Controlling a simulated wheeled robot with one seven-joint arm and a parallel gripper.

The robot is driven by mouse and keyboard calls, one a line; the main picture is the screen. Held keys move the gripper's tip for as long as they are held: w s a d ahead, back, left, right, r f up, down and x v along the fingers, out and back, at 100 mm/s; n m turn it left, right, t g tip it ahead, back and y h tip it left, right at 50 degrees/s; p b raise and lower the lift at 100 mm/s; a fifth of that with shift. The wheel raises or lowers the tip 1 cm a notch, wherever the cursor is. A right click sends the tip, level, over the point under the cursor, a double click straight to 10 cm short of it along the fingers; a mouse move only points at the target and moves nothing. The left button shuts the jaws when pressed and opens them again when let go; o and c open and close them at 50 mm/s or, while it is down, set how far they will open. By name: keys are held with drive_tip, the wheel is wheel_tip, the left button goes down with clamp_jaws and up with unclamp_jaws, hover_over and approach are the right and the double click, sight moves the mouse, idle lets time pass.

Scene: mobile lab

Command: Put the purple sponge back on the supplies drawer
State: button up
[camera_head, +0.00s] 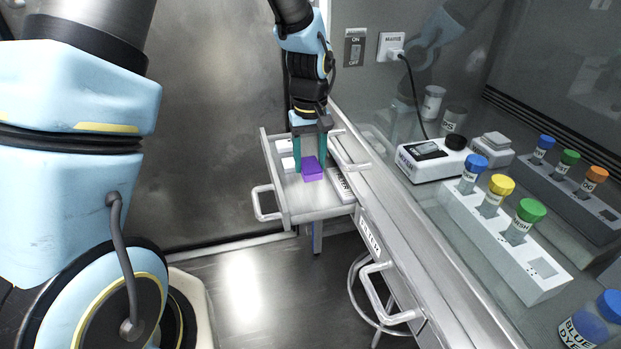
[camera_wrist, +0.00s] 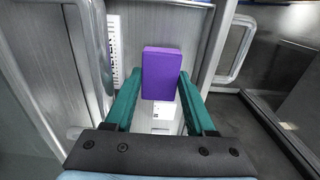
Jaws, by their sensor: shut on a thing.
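The purple sponge (camera_head: 312,170) is between the teal fingers of my gripper (camera_head: 309,163), which is shut on it. In the wrist view the purple sponge (camera_wrist: 162,73) shows between the fingertips of my gripper (camera_wrist: 159,78). The supplies drawer (camera_head: 316,213) is pulled open below the counter, and the gripper points down into it. The sponge is over or inside the drawer; I cannot tell whether it touches the drawer floor. My fingers hide part of the drawer's inside.
White items (camera_head: 287,163) and a white strip with dark marks (camera_head: 341,184) lie in the drawer. A shut drawer with a handle (camera_head: 388,296) is nearer. On the counter are a white device (camera_head: 432,160) and a rack (camera_head: 500,236) of capped bottles.

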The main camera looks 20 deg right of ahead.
sight(310, 194)
drive_tip(key=shift+f+p, duration=0.35)
drive_tip(key=shift+f, duration=2.8)
drive_tip(key=o, duration=1)
drive_tip(key=shift+o, duration=0.2)
wheel_tip(310, 194, up, 12)
drive_tip(key=shift+r+b, duration=0.1)
drive_tip(key=shift+b, duration=0.75)
drive_tip(key=s+a+r+t, duration=0.1)
drive_tip(key=s+a, duration=0.2)
drive_tip(key=a, duration=2.7)
drive_tip(key=shift+a+r+t, duration=0.15)
drive_tip(key=shift+t, duration=0.15)
